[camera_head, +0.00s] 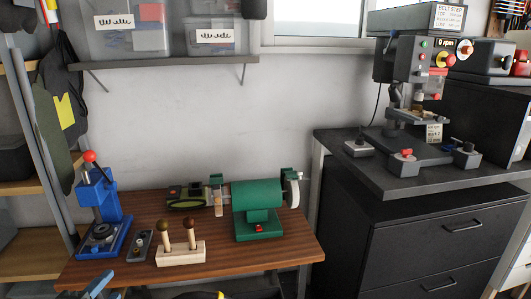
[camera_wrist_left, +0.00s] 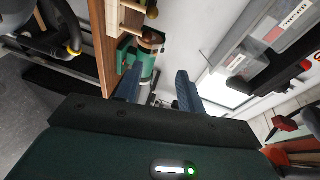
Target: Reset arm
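My left gripper (camera_head: 101,284) shows at the lower left of the head view, in front of the workbench's (camera_head: 150,272) front edge. In the left wrist view its two blue fingers (camera_wrist_left: 158,90) stand apart with nothing between them. Part of the green bench grinder (camera_wrist_left: 146,65) shows beyond the fingers there.
On the bench stand a blue lever press (camera_head: 103,215), a wooden block with two handled tools (camera_head: 180,254) and the green grinder (camera_head: 257,205). A black cabinet (camera_head: 430,240) with a drill-press machine (camera_head: 415,95) stands at right. A shelf (camera_head: 165,62) holds bins above.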

